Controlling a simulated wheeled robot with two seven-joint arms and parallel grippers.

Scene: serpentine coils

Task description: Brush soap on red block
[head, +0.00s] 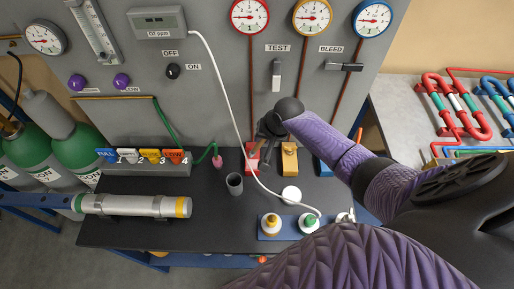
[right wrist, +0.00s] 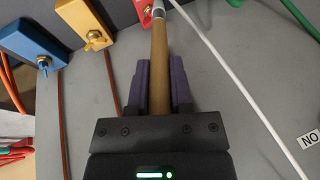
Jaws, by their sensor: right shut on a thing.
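The red block (head: 250,157) stands at the foot of the panel, below the red-rimmed gauge; part of it shows at the top of the right wrist view (right wrist: 146,10). My right gripper (head: 270,128) is just in front of the panel beside the red block. In the right wrist view its fingers (right wrist: 165,85) are shut on the brown handle of a brush (right wrist: 160,50). The metal collar of the brush points at the red block. Its bristles are out of view, so contact cannot be told. Soap cannot be made out on the block. My left gripper is not in view.
A yellow block (head: 289,160) and a partly hidden blue block (head: 324,168) stand to the right. A white hose (head: 228,95) hangs close by.

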